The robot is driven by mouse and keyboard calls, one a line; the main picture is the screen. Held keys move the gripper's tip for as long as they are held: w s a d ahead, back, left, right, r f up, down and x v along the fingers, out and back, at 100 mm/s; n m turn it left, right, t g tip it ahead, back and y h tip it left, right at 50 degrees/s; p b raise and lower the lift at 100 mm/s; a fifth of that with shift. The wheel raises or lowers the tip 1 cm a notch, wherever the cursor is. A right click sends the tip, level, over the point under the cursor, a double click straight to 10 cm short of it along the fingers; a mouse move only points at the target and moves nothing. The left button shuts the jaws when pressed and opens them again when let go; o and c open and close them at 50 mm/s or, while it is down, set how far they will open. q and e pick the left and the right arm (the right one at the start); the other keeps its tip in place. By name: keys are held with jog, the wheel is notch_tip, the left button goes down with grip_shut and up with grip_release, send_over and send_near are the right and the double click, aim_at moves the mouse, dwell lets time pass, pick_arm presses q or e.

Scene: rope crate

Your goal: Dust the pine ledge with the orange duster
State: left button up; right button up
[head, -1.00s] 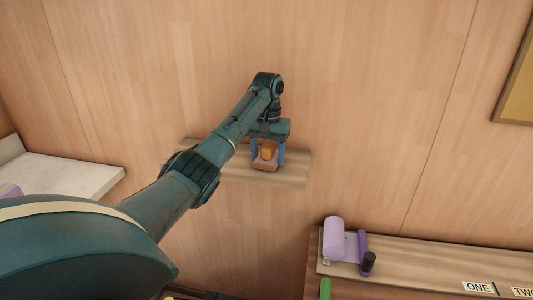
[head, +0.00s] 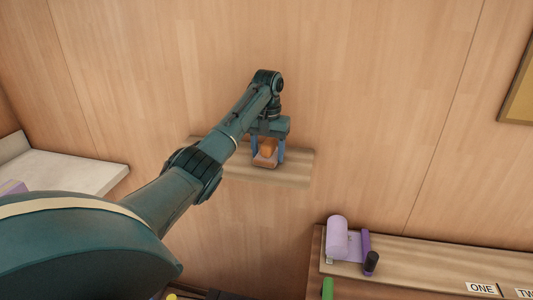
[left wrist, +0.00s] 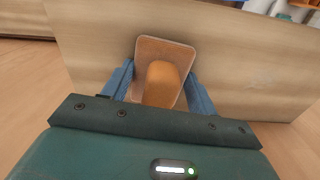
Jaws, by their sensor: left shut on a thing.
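The orange duster (head: 265,158) has a rounded orange handle on a flat pinkish-brown base. My left gripper (head: 268,149) is shut on its handle, with one blue finger on each side. The pine ledge (head: 295,168) is a pale wooden shelf on the wall, and the duster is at its middle, over its top. In the left wrist view, the duster (left wrist: 163,83) sits between the fingers (left wrist: 160,88) against the broad ledge surface (left wrist: 245,65). I cannot tell for sure whether its base touches the ledge. My right gripper is not in view.
A white counter (head: 70,180) stands at the left. At the lower right, a wooden surface (head: 420,262) holds a lilac roll (head: 337,236), a purple item, a dark cylinder (head: 371,262) and labels. The ledge is bare on both sides of the duster.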

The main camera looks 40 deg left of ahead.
aim_at(269, 140)
pick_arm(q)
jog(key=shift+w+a+f, duration=0.1)
jog(key=shift+w+a, duration=0.15)
jog(key=shift+w, duration=0.25)
jog(key=shift+r, duration=2.55)
jog(key=a, duration=0.3)
jog(key=shift+s, duration=0.3)
jog(key=shift+s+a, duration=0.1)
jog(key=shift+a, duration=0.15)
jog(key=shift+d, duration=0.1)
